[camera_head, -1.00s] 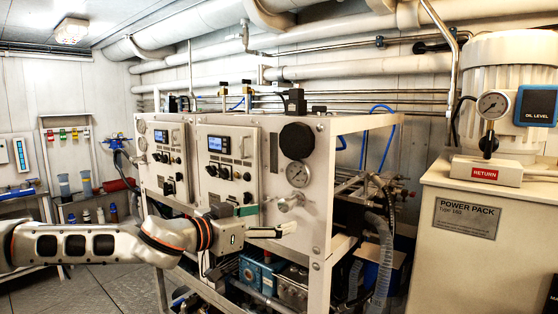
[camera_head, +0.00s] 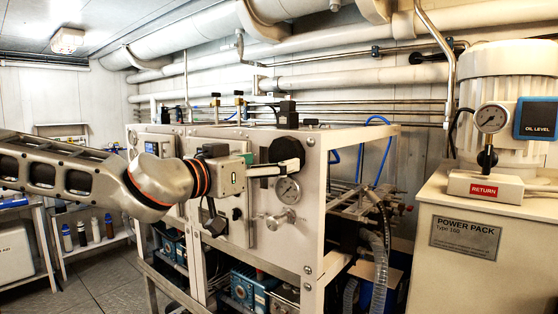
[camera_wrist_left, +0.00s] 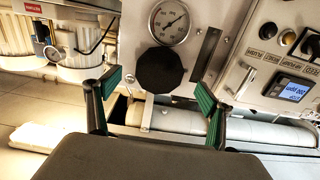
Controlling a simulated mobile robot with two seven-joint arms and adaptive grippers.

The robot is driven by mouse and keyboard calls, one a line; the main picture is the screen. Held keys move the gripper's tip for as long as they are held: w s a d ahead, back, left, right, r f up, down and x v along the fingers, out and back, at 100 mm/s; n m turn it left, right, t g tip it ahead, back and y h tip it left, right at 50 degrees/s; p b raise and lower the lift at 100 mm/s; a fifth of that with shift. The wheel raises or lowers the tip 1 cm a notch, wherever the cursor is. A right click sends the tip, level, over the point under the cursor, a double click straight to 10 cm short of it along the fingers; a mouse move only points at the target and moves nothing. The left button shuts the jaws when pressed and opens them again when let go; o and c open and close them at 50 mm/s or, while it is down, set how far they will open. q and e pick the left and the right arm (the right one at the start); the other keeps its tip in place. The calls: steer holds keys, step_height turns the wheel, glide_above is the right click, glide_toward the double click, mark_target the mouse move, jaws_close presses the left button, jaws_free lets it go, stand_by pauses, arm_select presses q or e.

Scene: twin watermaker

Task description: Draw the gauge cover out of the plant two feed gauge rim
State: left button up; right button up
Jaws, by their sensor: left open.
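The black round gauge cover (camera_head: 282,147) sits at the upper right of the plant two front panel, and the feed gauge rim behind it is hidden. It also shows in the left wrist view (camera_wrist_left: 160,70) as a dark, scalloped knob-like disc. My left gripper (camera_head: 292,163) is open and empty in front of the cover, overlapping its lower part in the head view. In the left wrist view the two green-padded fingers (camera_wrist_left: 155,89) stand apart, one to each side of the cover; I cannot tell whether they touch it. My right gripper is out of view.
An uncovered dial gauge (camera_head: 288,190) is just below the cover, with a silvery valve knob (camera_head: 281,219) under it. A display (camera_wrist_left: 291,90) and switches are beside it. The power pack (camera_head: 465,240) stands to the right. Pipes (camera_head: 340,80) run behind.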

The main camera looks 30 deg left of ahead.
mark_target(282, 159)
arm_select(q)
steer(key=shift+w+d, duration=0.2)
steer(key=shift+w, duration=2.15)
steer(key=c, duration=1.3)
steer(key=shift+s+a+p, duration=0.2)
steer(key=shift+s+p, duration=0.2)
steer(key=shift+s, duration=1.7)
steer(key=shift+c, duration=0.2)
